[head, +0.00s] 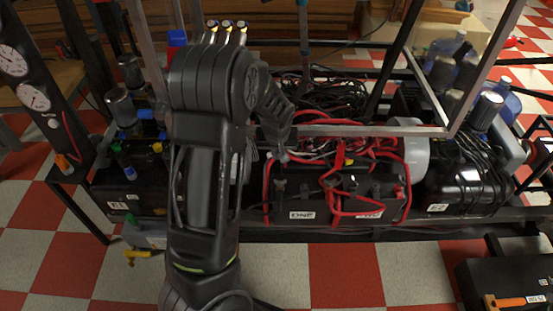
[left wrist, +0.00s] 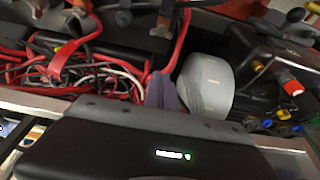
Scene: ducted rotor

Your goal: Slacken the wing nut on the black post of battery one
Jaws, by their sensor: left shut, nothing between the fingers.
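Battery one (head: 288,213) is a black box whose white label appears to read ONE, on the low frame at the middle of the head view. Dark posts with small fittings (head: 280,186) stand on its top, with red cables around them. I cannot tell which fitting is the black post's wing nut. Wing-nut-like fittings (left wrist: 163,27) show along the top edge of the left wrist view. My left gripper (head: 282,157) is shut and empty, pointing down just behind and above the left end of battery one. Its closed fingers show in the left wrist view (left wrist: 163,95). My right gripper is out of view.
A second black battery (head: 370,214) stands right of battery one. Red cables (head: 345,160) tangle over and behind both. A grey rounded housing (head: 415,155) stands to the right. The checkered floor in front is mostly clear.

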